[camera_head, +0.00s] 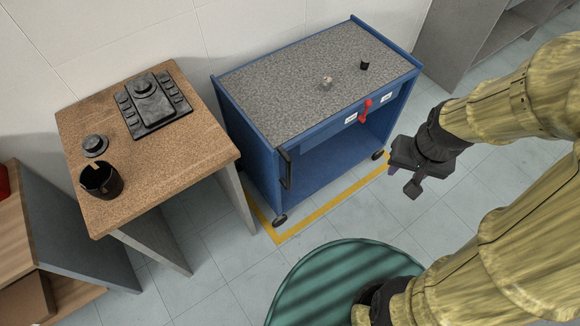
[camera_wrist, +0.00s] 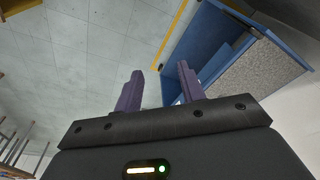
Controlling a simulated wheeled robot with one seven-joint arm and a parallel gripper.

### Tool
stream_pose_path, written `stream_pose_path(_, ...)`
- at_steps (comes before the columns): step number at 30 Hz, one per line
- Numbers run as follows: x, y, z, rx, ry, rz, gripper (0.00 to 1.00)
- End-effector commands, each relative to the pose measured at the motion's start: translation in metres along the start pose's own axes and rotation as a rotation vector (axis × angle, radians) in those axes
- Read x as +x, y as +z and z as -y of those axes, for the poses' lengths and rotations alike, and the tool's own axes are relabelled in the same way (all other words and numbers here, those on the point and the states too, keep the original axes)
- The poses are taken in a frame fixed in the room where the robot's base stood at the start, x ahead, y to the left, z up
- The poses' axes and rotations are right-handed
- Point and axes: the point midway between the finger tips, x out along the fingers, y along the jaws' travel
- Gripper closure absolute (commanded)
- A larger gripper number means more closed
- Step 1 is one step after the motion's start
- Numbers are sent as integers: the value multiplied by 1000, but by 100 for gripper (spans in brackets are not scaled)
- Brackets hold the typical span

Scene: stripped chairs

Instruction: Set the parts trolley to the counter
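The parts trolley (camera_head: 262,105) is a blue cart with a speckled grey top, black castors and a black upright handle (camera_head: 285,168) at its front left corner. It stands upright by the wall. In the wrist view the trolley (camera_wrist: 205,45) shows at upper right, tilted. A brown-topped table (camera_head: 160,160), possibly the counter, stands to its left with a gap between. My gripper (camera_head: 408,178) is right of the trolley's front, apart from it and empty. Its two purple fingers (camera_wrist: 158,78) are spread in the wrist view.
A red handle (camera_head: 366,110) sits on the trolley's front. A small black cup (camera_head: 364,65) and a small pale object (camera_head: 327,80) are on its top. Yellow tape (camera_head: 320,212) marks the floor around it. The table holds a black device (camera_head: 152,103) and dark cup (camera_head: 101,181). Grey shelving (camera_head: 470,45) stands behind.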

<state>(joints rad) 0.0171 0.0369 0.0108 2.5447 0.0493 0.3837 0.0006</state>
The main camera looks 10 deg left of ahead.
Motion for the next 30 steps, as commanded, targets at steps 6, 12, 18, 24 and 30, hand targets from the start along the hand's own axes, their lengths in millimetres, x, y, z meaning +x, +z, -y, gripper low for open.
stream_pose_path(6,90,27,14,245,-94,269,60)
stream_pose_path(12,166,45,47,540,-260,572,60)
stream_pose_path(18,230,41,85,831,-485,853,60)
stream_pose_path(24,288,10,112,1119,-775,1096,60)
stream_pose_path(30,330,-31,115,1343,-1057,1250,60)
